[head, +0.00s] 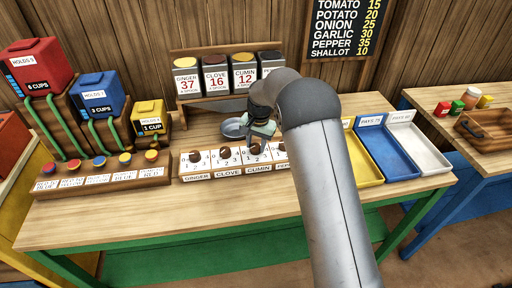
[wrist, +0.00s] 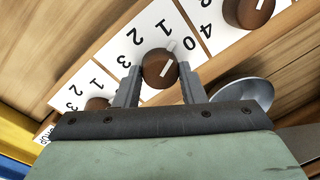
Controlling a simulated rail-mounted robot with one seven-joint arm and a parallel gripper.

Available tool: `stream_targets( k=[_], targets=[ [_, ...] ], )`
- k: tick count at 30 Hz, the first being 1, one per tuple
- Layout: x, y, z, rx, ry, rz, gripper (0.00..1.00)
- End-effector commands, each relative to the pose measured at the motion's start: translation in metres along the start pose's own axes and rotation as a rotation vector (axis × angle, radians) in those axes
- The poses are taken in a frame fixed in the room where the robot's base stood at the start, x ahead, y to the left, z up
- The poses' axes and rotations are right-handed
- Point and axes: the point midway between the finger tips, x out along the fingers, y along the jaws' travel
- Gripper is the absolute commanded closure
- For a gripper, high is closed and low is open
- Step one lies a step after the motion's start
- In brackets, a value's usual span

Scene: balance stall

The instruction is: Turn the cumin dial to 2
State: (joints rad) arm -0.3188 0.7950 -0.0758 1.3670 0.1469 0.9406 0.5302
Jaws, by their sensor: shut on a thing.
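The cumin dial (head: 254,149) is a round brown knob on a white numbered card, above the CUMIN label on the dial strip. My gripper (head: 258,140) reaches down onto it from above. In the wrist view the cumin dial (wrist: 158,65) sits between my two fingertips (wrist: 158,71), which are shut on its sides. A white mark crosses the knob.
The clove dial (head: 224,153) and ginger dial (head: 195,157) stand to the left; the pepper dial is partly hidden by my arm. A metal bowl (head: 233,129) stands just behind. Spice tins (head: 215,77) are at the back, a blue tray (head: 383,158) at right.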

Motion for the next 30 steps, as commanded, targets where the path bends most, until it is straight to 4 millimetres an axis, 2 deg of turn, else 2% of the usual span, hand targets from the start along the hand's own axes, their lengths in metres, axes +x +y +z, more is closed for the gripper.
stream_targets(
  k=[30],
  targets=[
    [-0.0008,-0.0025,-0.0023,-0.931,-0.071,-0.002,0.86]
  ],
)
